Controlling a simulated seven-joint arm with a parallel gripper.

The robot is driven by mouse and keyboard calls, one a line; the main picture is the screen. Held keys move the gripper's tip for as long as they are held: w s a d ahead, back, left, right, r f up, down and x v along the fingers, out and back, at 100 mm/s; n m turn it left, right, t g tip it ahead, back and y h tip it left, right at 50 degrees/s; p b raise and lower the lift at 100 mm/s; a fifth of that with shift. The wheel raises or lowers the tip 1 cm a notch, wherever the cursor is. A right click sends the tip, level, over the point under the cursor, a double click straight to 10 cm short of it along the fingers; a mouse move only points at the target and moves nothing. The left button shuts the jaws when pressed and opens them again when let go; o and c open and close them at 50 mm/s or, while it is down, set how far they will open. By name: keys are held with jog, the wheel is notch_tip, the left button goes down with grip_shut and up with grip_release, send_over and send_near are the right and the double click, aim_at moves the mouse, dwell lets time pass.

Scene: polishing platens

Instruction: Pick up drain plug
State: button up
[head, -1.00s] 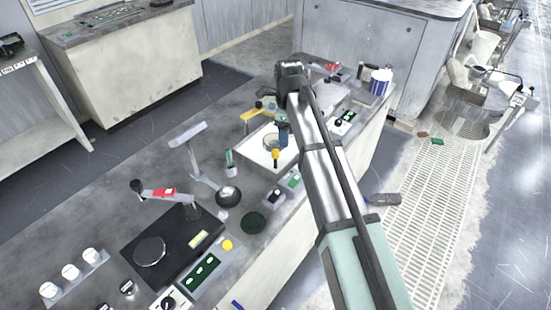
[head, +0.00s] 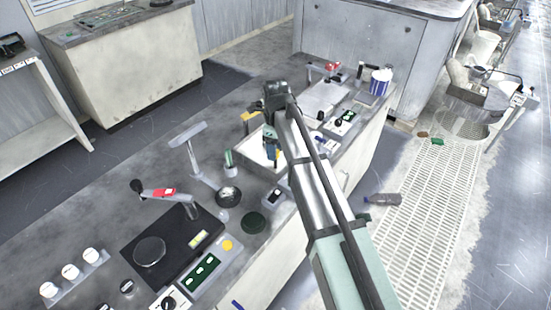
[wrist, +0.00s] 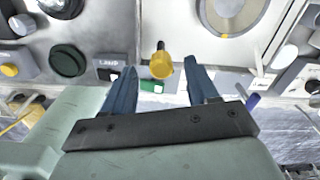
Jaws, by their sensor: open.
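The likely drain plug (wrist: 160,66) is a yellow, round-ended piece with a thin dark stem. In the wrist view it shows between my two blue fingertips, at the near edge of a pale tray (wrist: 120,22). In the head view it is mostly hidden behind my gripper. My gripper (wrist: 163,74) is open, with one finger on each side of the plug in the picture. I cannot tell the height gap between them. In the head view my gripper (head: 271,148) is over the pale tray (head: 246,150).
A dark round disc (head: 254,222), a black bowl (head: 228,196) and a lamp-like stand (head: 188,142) stand left of the tray. Control boxes (head: 345,120) line the bench's right edge. A white-and-blue tub (head: 381,82) stands at the back. A bottle (head: 383,199) lies on the floor.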

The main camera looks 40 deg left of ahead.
aim_at(276, 163)
jog(key=shift+a+f, duration=0.1)
jog(key=shift+f, duration=2.5)
grip_shut()
jog(key=shift+r, duration=0.15)
